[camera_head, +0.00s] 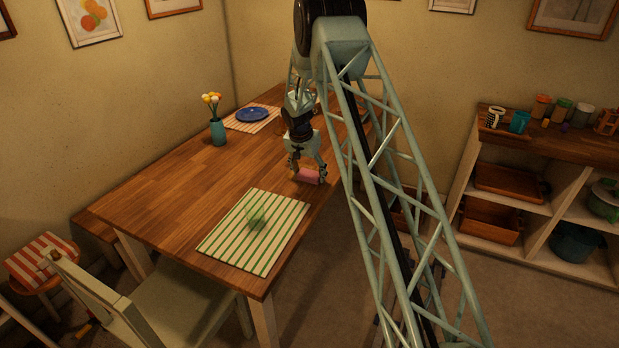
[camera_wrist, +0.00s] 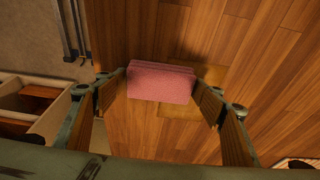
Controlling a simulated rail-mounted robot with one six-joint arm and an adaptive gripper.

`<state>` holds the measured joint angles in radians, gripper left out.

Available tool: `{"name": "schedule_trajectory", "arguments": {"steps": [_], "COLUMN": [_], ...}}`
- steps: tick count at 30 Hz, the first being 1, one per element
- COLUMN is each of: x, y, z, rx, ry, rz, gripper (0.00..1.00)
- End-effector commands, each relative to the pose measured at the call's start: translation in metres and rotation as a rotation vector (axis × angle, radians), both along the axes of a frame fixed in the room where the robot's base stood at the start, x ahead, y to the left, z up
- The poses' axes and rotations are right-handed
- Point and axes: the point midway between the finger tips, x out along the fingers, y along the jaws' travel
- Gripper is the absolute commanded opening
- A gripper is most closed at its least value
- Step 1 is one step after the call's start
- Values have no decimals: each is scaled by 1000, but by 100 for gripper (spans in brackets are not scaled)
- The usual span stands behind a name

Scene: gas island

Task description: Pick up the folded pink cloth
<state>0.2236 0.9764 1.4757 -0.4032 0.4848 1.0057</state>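The folded pink cloth (camera_wrist: 161,84) lies between the two fingertips of my gripper (camera_wrist: 161,82) in the wrist view, its stacked layers showing along the far edge. The fingers sit against its left and right sides, with no clear gap. In the head view the cloth (camera_head: 309,177) shows between the fingertips of my gripper (camera_head: 307,174), low over the right side of the wooden table (camera_head: 178,190). I cannot tell whether the cloth touches the tabletop.
A green-striped placemat (camera_head: 253,232) with a green item on it lies at the near end. A vase of flowers (camera_head: 218,130) and a blue plate (camera_head: 252,114) stand farther back. A chair (camera_head: 165,305) is at the near side; a shelf (camera_head: 540,215) stands right.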

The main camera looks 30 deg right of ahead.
Motion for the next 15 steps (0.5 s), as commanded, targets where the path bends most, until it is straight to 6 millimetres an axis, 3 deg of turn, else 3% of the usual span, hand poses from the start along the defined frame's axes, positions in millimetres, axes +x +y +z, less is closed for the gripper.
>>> {"name": "schedule_trajectory", "arguments": {"steps": [5,15], "x": [0,0], "y": [0,0], "z": [0,2], "rx": [0,0], "ry": [0,0], "rz": [0,0], "gripper": [46,46]}}
